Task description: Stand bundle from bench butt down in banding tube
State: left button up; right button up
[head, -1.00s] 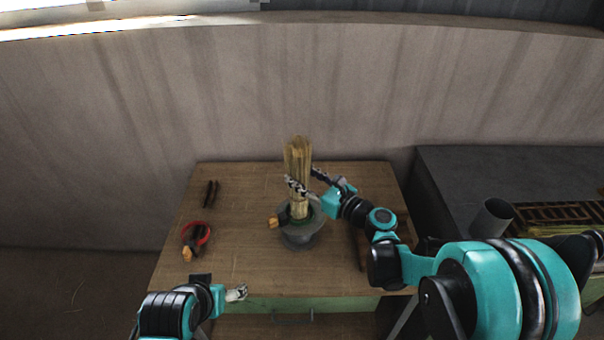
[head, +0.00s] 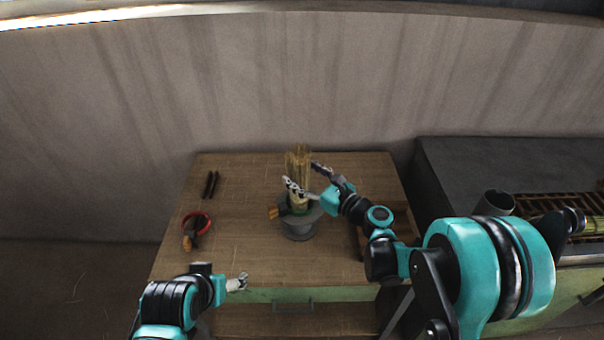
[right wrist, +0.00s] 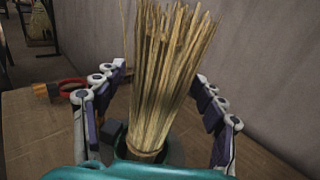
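The butt is hidden in the tube. My right gripper (head: 307,178) is open around the bundle; in the wrist view its fingers (right wrist: 160,110) stand apart on both sides with gaps to the stalks. My left gripper (head: 238,283) is away at the bench's front left edge, too small to tell its opening.
A red ring-shaped tool (head: 197,228) and dark tools (head: 211,184) lie on the bench's left. A wooden-handled piece (head: 277,211) sits beside the tube's rim.

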jog(key=v, duration=1.2)
dwell(0.7)
jog(key=s+f+n+g+h, duration=0.5)
jog(key=s+n, duration=0.4)
jog(key=n, duration=0.5)
jog(key=s+d+n+h, duration=0.7)
jog(key=s+n, duration=0.3)
jog(key=n, duration=0.2)
jog(key=shift+d+f+n+h, duration=0.3)
jog(key=shift+d+f+n, duration=0.15)
jog(key=shift+d, duration=0.3)
